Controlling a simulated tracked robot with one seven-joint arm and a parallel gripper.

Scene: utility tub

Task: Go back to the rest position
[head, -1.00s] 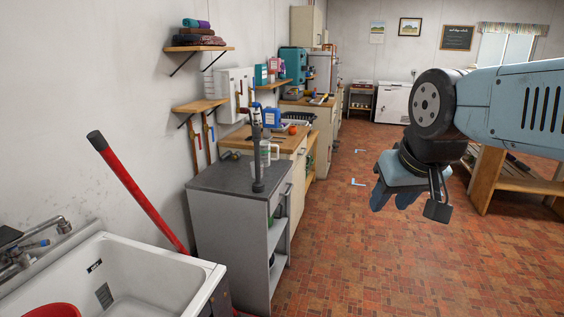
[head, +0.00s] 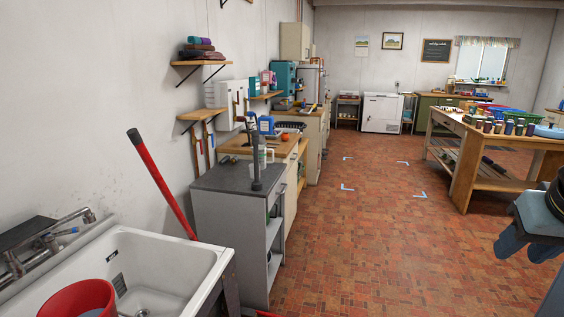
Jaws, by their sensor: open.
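My gripper (head: 528,242) is at the right edge of the head view, low in the picture. Its fingers are blue-grey and point down, apart and with nothing seen between them. The rest of my arm is mostly cut off by the right edge. The gripper hangs over the red-brown tiled floor, clear of the furniture.
A white utility tub (head: 190,262) with a red bucket (head: 80,300) stands front left. A grey cabinet (head: 232,225) and a red-handled tool (head: 160,185) are beside it. A wooden workbench (head: 465,180) with several jars stands at right. The middle floor with blue corner marks (head: 420,195) is clear.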

